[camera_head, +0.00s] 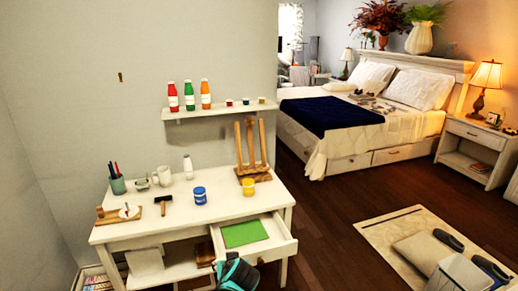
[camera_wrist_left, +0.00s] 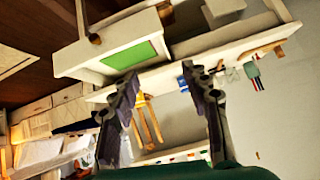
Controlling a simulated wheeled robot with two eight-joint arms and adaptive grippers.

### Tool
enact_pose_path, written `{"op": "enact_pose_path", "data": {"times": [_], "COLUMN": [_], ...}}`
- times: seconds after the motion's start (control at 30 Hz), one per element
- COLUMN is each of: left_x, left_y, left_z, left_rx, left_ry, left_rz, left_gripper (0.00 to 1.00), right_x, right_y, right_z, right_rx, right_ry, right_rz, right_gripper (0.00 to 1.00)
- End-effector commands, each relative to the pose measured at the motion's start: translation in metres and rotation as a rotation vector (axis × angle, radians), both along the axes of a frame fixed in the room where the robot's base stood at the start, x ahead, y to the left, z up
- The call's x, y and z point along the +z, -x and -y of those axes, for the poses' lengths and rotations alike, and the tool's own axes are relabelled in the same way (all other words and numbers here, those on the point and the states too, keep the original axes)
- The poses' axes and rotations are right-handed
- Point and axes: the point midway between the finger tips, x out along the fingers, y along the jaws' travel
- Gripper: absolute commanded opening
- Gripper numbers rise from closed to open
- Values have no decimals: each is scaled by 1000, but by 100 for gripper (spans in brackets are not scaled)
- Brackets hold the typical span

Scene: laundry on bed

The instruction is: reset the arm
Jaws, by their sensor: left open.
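My left gripper (camera_head: 235,272) shows at the bottom of the head view, dark with teal parts, in front of the open drawer (camera_head: 284,246) of the white desk. In the left wrist view its two dark fingers (camera_wrist_left: 160,73) are spread apart with nothing between them. That view is turned over, and the drawer (camera_wrist_left: 75,60) with its green sheet (camera_wrist_left: 134,54) lies past the fingertips. In the head view the green sheet (camera_head: 243,232) lies flat inside the drawer. My right gripper is in neither view.
The white desk (camera_head: 140,235) carries a pen cup, mugs, a hammer, paint jars and a wooden easel (camera_head: 251,160). A wall shelf (camera_head: 220,110) holds bottles. The bed (camera_head: 345,130) stands behind. A grey-white bin (camera_head: 458,274) is at lower right. Dark floor (camera_head: 325,235) between is clear.

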Motion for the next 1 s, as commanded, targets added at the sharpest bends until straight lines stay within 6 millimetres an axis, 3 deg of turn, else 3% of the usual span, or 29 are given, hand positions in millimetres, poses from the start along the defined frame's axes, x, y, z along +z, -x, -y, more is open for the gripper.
{"op": "enact_pose_path", "data": {"times": [0.1,0.3,0.5,0.6,0.8,1.0], "left_x": [24,45,48,45,40,40], "left_y": [41,114,186,212,238,241], "left_z": [-30,-62,-77,-78,-77,-77], "left_rx": [-23,-84,-152,-182,-219,-224], "left_ry": [20,60,107,125,146,147], "left_rz": [-58,-134,-174,-181,-183,-182], "left_gripper": [47,47,47,47,47,47], "right_x": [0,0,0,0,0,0], "right_y": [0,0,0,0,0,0], "right_z": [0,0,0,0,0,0], "right_rx": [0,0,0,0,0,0], "right_ry": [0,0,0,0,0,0], "right_rz": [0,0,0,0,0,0], "right_gripper": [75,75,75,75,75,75]}}
